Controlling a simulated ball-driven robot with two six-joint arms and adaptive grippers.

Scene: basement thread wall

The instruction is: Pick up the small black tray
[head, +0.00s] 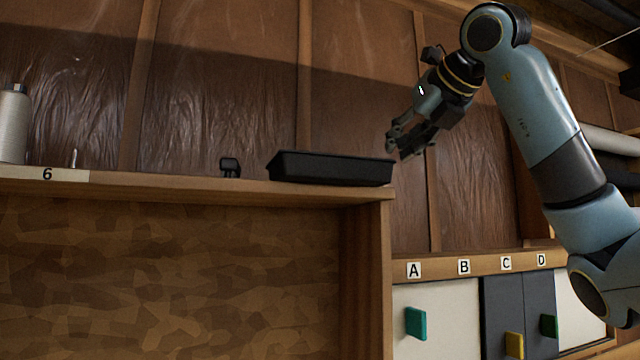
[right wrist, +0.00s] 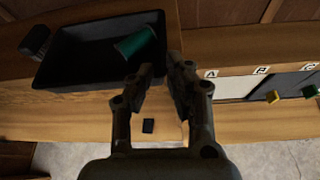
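The small black tray (head: 330,170) stands on the top ledge at its right end in the head view. In the right wrist view the tray (right wrist: 75,75) is seen from above at the upper left, with a green cylindrical thing (right wrist: 136,42) lying in it. My right gripper (head: 398,143) is just right of the tray's right end and slightly above it, with a gap between them in the head view. Its fingers (right wrist: 163,66) are apart with nothing held, near the tray's right side in the right wrist view. My left gripper is not in view.
A small black object (head: 230,167) stands left of the tray on the wooden ledge (head: 200,188). A pale spool (head: 13,125) stands at the far left by a label 6. Lower right are panels labelled A to D with coloured blocks, including a teal one (head: 415,323).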

